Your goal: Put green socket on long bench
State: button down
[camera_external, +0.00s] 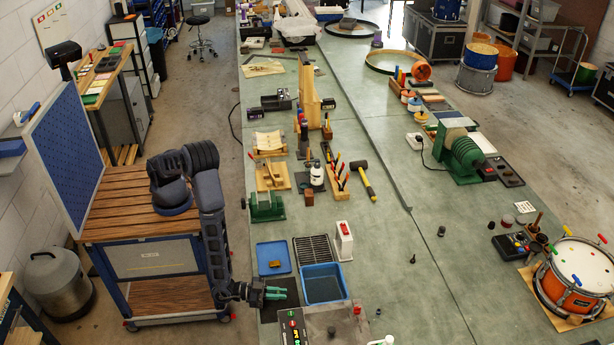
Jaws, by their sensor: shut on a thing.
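My gripper (268,292) is at the near left of the long bench (385,280), just left of the blue bin. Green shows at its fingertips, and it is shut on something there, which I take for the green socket. The socket's outline is too small to separate from the fingers. The long bench has a pale green top and runs from the front to the back of the room. I cannot tell whether the held thing touches the surface under it.
A red-topped white device (344,241) stands beyond the bin. The bench middle is mostly clear. An orange drum (575,275) stands at right.

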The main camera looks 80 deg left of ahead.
aim_at(278, 292)
notch_tip(278, 292, up, 20)
jog(key=s+a+r+m+g+h, duration=0.1)
jog(key=a+r+m+g+h, duration=0.4)
jog(key=a+r+h, duration=0.45)
jog(key=w+a+n+t+y, duration=0.2)
jog(key=w+a+y, duration=0.1)
jog(key=w+a, duration=0.75)
jog(key=w+a+n+t+y, duration=0.15)
jog(key=w+a+y, duration=0.4)
jog(key=a, duration=0.75)
jog(key=w+a+n+t+y, duration=0.1)
jog(key=w+a, duration=0.3)
jog(key=a, duration=1)
jog(key=w+a+n+t+y, duration=0.1)
jog(key=w+a+n+y, duration=0.1)
jog(key=a, duration=1.3)
jog(key=shift+w+a+r+n+y, duration=0.3)
jog(key=shift+w+y, duration=0.4)
jog(key=shift+w, duration=0.4)
jog(key=shift+d, duration=0.1)
